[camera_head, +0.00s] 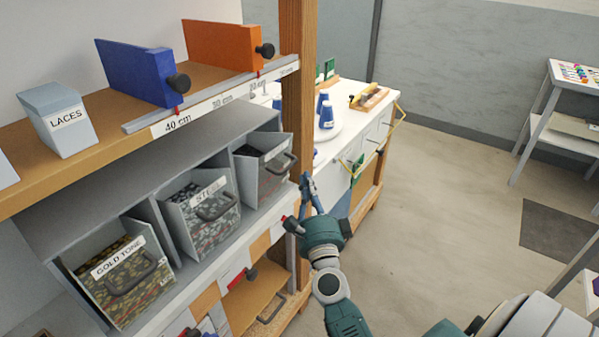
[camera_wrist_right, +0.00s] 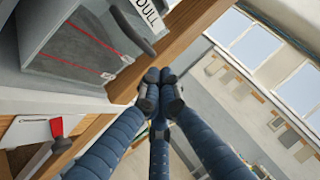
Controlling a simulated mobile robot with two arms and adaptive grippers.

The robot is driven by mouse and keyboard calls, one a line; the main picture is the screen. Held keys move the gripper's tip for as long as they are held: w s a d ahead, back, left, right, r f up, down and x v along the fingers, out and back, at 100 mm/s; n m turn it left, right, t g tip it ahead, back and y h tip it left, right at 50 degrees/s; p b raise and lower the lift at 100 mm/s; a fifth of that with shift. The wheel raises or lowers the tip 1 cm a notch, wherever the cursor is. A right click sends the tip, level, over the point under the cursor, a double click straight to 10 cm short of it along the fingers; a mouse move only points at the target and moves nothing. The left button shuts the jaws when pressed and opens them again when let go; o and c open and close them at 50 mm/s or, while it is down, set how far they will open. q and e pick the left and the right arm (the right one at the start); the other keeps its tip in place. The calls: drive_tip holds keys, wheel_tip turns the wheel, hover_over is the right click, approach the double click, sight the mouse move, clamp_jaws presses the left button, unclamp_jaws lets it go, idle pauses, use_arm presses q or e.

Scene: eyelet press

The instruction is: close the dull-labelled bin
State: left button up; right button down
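The dull-labelled bin (camera_head: 262,170) is the rightmost of the tilt-out bins under the shelf in the head view. It is tilted out, with dark contents visible at its open top; its label (camera_head: 274,150) is hard to read there. In the right wrist view the bin (camera_wrist_right: 75,55) is at upper left, with its label reading "DULL" (camera_wrist_right: 149,12) and a dark handle (camera_wrist_right: 133,33). My right gripper (camera_head: 305,183) is just right of the bin's front, apart from it. Its fingertips (camera_wrist_right: 160,88) are together and hold nothing. My left gripper is out of view.
The gold tone bin (camera_head: 125,285) and a middle bin (camera_head: 205,225) also stand open to the left. A wooden post (camera_head: 297,90) rises behind my right gripper. A white counter (camera_head: 345,135) lies beyond it.

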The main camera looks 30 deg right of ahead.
drive_tip(key=shift+w+a+r, duration=0.2)
drive_tip(key=shift+w+a, duration=0.1)
drive_tip(key=shift+w, duration=0.2)
drive_tip(key=shift+w+a+r, duration=0.2)
drive_tip(key=shift+w+a, duration=0.05)
drive_tip(key=shift+w, duration=0.25)
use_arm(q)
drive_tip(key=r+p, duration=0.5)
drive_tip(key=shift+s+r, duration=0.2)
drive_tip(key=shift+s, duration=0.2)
use_arm(e)
drive_tip(key=shift+w+a+r+n+y, duration=0.2)
drive_tip(key=shift+w+r, duration=0.15)
drive_tip(key=shift+w, duration=0.15)
drive_tip(key=shift+w+a+r+n+y, duration=0.1)
drive_tip(key=shift+w+a+r+n, duration=0.1)
drive_tip(key=shift+w+r, duration=0.25)
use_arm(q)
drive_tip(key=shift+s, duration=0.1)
use_arm(e)
drive_tip(key=shift+f, duration=0.15)
